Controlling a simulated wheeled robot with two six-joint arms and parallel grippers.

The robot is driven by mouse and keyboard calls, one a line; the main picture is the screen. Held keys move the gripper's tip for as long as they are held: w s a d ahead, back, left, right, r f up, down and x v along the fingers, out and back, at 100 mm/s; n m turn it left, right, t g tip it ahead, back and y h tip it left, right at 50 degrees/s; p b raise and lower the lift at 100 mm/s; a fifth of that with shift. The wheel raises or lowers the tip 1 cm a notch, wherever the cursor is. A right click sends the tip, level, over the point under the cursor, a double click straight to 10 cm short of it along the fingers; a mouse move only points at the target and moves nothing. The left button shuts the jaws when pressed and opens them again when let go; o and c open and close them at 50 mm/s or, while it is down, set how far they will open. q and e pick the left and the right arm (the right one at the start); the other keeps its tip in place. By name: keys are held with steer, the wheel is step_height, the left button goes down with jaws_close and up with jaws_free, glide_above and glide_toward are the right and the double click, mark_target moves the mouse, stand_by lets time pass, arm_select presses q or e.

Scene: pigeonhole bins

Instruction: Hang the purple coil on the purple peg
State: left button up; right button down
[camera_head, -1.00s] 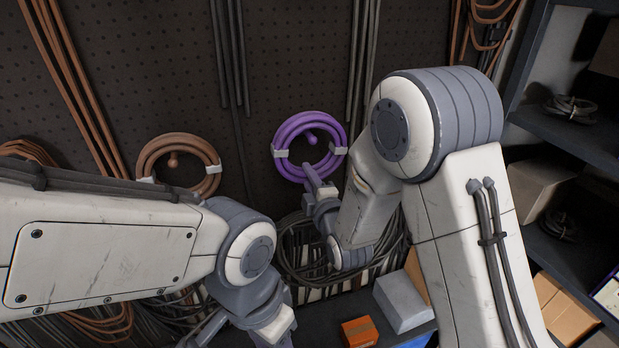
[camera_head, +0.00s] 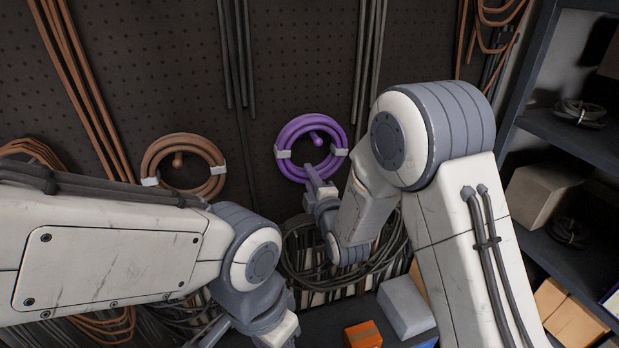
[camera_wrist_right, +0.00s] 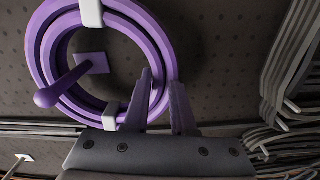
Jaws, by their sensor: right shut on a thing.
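The purple coil (camera_head: 286,136) is a ring with two white ties, upright in front of the dark pegboard. The purple peg (camera_head: 316,138) shows inside its opening, its rounded tip toward me. In the right wrist view the peg (camera_wrist_right: 62,85) rises from a square plate, and its tip overlaps the lower left of the coil (camera_wrist_right: 45,50). I cannot tell whether coil and peg touch. My right gripper (camera_head: 320,182) is shut on the coil's lower edge; its fingers (camera_wrist_right: 162,103) straddle the band. My left gripper (camera_head: 268,330) is low in the head view, its fingers mostly hidden.
A brown coil (camera_head: 212,158) hangs on a brown peg (camera_head: 178,159) to the left. Dark cables (camera_head: 300,262) hang below the purple coil. A grey box (camera_head: 406,305) and an orange box (camera_head: 362,335) lie lower down. Shelves (camera_head: 572,135) stand at the right.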

steer(key=shift+r, duration=0.1)
steer(key=shift+c, duration=1.7)
jaws_free()
steer(key=shift+s, duration=0.1)
steer(key=b+v, duration=0.2)
steer(key=v, duration=0.5)
stand_by(0.3)
